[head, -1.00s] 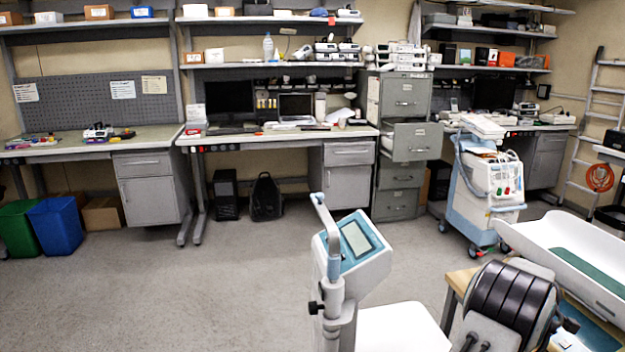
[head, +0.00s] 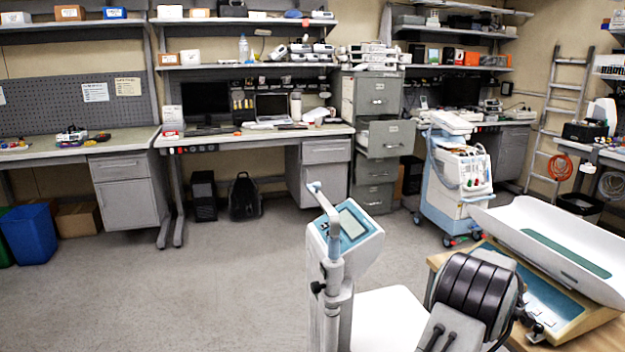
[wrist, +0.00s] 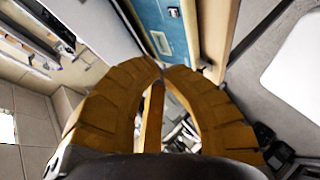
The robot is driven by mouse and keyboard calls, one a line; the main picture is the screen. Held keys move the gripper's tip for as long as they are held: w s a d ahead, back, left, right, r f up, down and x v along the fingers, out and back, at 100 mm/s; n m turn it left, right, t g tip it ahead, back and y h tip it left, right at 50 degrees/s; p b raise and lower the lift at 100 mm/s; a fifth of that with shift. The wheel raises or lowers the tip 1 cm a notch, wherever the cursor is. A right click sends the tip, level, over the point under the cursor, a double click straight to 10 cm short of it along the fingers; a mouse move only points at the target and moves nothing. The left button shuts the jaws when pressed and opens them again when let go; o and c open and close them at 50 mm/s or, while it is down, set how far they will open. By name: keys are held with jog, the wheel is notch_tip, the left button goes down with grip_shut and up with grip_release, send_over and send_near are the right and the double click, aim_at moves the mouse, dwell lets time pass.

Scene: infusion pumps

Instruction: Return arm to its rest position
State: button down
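My gripper (wrist: 162,70) shows in the wrist view with two ribbed orange-brown fingers. Their tips meet, and nothing is seen held between them. A black ribbed part of my arm (head: 475,290) shows at the lower right of the head view, in front of the wooden table. In the wrist view, a blue panel (wrist: 168,28) and a wooden edge (wrist: 215,35) lie beyond the fingertips. I cannot tell how far away they are.
A white baby scale (head: 535,225) rests on the wooden table (head: 590,322) at right. A white-and-blue device on a pole (head: 345,235) stands close in front. A medical cart (head: 455,185) stands behind. The floor (head: 190,300) at left is clear.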

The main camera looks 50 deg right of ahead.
jog(key=a+f+m+y, duration=0.5)
jog(key=a+f, duration=0.3)
jog(key=a, duration=0.3)
jog(key=a+f+m+y, duration=0.6)
jog(key=a+f, duration=0.2)
jog(key=a, duration=0.3)
jog(key=w+a+r+n+t+p, duration=0.1)
jog(key=w+a+r+n+p, duration=0.2)
jog(key=a+r, duration=0.7)
jog(key=w+a+r+n+t+y+p, duration=0.1)
jog(key=w+a+r+n+p, duration=0.3)
jog(key=a, duration=1.7)
jog(key=w+a+r+n+t+p, duration=0.1)
jog(key=w+a+r+n+p, duration=0.2)
jog(key=w+a+r+n, duration=0.5)
jog(key=w+a+r, duration=0.3)
jog(key=a+r, duration=0.4)
jog(key=r, duration=0.1)
jog(key=shift+w+a+t+p, duration=0.2)
jog(key=shift+w+t+p, duration=0.1)
jog(key=shift+d, duration=0.1)
